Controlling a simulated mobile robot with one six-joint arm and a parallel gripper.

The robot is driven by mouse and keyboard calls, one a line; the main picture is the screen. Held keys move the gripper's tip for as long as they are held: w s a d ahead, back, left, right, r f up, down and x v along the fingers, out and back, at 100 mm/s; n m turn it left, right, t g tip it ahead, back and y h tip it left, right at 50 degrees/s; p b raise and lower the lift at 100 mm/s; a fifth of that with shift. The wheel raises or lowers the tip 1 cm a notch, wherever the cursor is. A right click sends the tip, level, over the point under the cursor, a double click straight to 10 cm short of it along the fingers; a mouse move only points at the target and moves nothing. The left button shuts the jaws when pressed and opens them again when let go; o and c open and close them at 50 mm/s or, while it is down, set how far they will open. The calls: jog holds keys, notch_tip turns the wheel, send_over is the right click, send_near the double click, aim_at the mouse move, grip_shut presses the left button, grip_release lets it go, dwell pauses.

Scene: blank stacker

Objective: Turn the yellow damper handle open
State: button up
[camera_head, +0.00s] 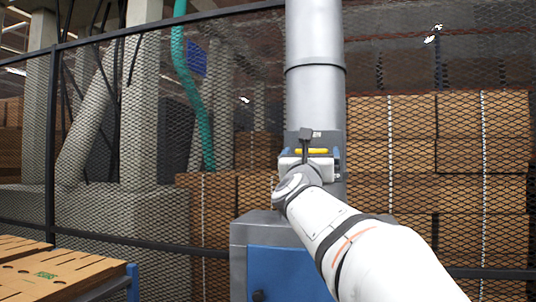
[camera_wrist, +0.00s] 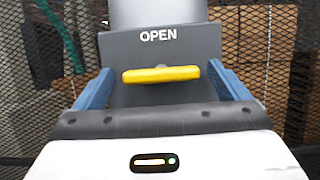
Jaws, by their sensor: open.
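The yellow damper handle (camera_wrist: 161,74) lies nearly level across a dark grey plate (camera_wrist: 160,50) marked OPEN above it. In the head view the handle (camera_head: 311,151) shows as a short yellow bar on the grey duct (camera_head: 315,85). My gripper (camera_wrist: 162,85) is open, with one blue finger to the left of the handle and one to its right. The handle's ends are apart from both fingers in the picture. In the head view my gripper (camera_head: 310,158) is in front of the duct at the handle's height. The lower plate is hidden behind my gripper body.
A grey and blue cabinet (camera_head: 283,270) stands below the duct. Black mesh fencing (camera_head: 110,215) surrounds the area, with stacked brown boxes (camera_head: 440,150) behind it. A stack of brown sheets (camera_head: 60,272) is at lower left. A green hose (camera_head: 190,80) hangs behind the mesh.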

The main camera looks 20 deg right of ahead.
jog(key=shift+c, duration=0.5)
jog(key=c, duration=0.9)
